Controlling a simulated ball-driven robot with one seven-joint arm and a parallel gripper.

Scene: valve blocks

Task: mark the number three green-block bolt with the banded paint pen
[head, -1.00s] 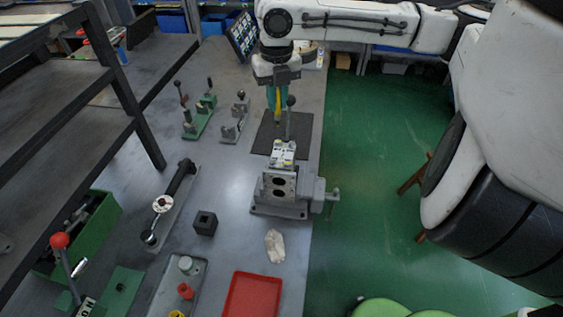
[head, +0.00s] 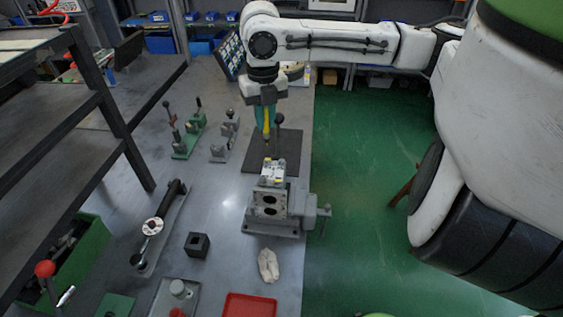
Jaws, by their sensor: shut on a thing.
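My gripper (head: 265,122) points down over the far part of the bench, its teal fingers shut on a slim yellow thing (head: 268,129), which looks like the paint pen. Its bands are too small to make out. A pale valve block (head: 272,171) with small yellow spots sits on the grey vise (head: 276,209), nearer the camera than my gripper. A green fixture (head: 187,143) with upright levers stands to the left of my gripper, clear of it. Bolts and numbers are too small to read. I cannot tell if the pen touches anything.
A dark mat (head: 285,152) lies beneath. A grey fixture (head: 223,141), black square block (head: 197,244), crumpled cloth (head: 267,265) and red tray (head: 250,306) share the bench. Green floor lies right.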

